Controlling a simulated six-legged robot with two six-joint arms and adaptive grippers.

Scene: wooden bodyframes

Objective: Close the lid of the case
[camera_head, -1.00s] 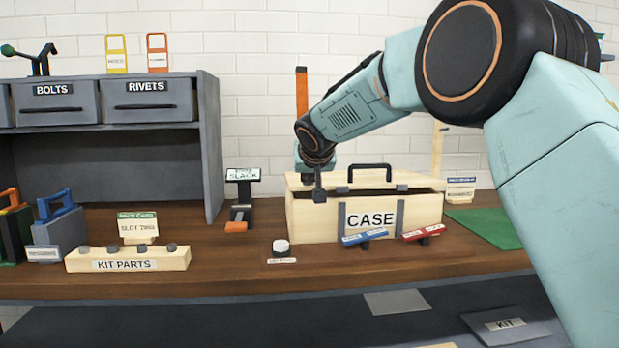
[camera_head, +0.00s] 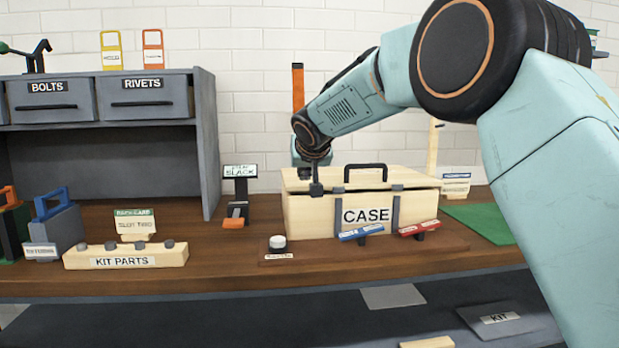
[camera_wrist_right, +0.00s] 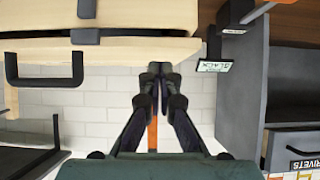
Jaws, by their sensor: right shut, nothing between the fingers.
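The wooden case (camera_head: 310,217) stands on the workbench, with a white CASE label and dark straps on its front. Its lid (camera_head: 420,181) has a black handle (camera_head: 366,167) on top and lies almost flat, with a thin dark gap under its front edge. The lid also shows in the right wrist view (camera_wrist_right: 140,50). My right gripper (camera_head: 316,189) is shut and empty at the lid's left front part; whether it touches is hard to tell. In the right wrist view its fingertips (camera_wrist_right: 159,75) are together beside the lid's edge. My left gripper is not in view.
A blue tool (camera_head: 361,233) and a red tool (camera_head: 419,229) stand before the case. A small white-topped button (camera_head: 278,243) is left of them. The KIT PARTS block (camera_head: 125,256) and a grey drawer shelf (camera_head: 208,150) are at left. A green mat (camera_head: 480,222) lies at right.

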